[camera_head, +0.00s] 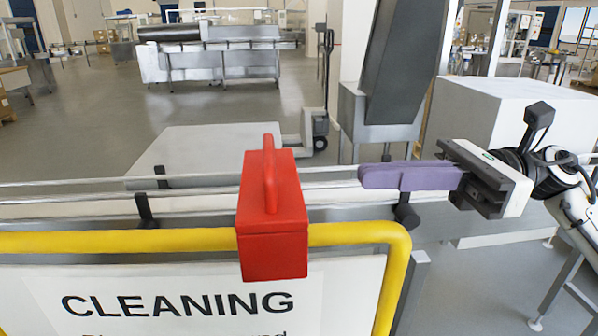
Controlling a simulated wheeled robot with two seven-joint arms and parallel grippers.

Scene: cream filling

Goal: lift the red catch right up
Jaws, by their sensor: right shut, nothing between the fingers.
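The red catch (272,222) sits on the yellow tube frame (120,240) near the middle of the head view. It is a red block with an upright red handle on top. My right gripper (362,176) reaches in from the right with its purple fingers shut and nothing between them. Its fingertips are to the right of the catch, with a clear gap in the picture. My left gripper is not in view.
A white sign reading CLEANING (180,300) hangs inside the yellow frame below the catch. Metal rails (70,201) run behind the catch. A white box (510,115) stands behind my right arm. Open grey floor lies farther back.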

